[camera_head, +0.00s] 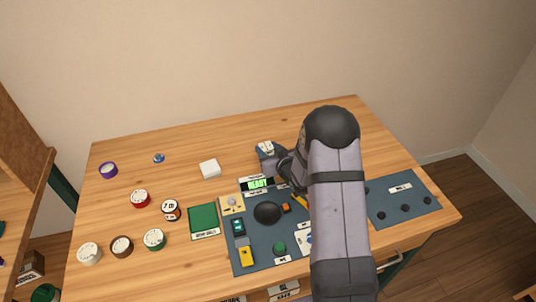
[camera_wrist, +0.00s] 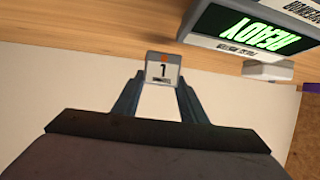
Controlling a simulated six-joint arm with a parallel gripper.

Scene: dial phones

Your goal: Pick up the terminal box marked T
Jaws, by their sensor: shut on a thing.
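My gripper (camera_wrist: 161,84) is shut on a small light grey terminal box (camera_wrist: 163,70). In the wrist view the box shows an orange dot and a dark mark that reads like a 1 or an upside-down T; that view is turned over, as the READY text is inverted too. The fingers lie on either side of the box. In the head view the box (camera_head: 265,147) shows white at the end of my gripper, behind the READY display (camera_head: 258,184). My arm hides part of the board there. Whether the box touches the table is hard to tell.
A dark blue board (camera_head: 262,255) with knobs and small parts lies in front, partly under my arm. The table's back is mostly clear.

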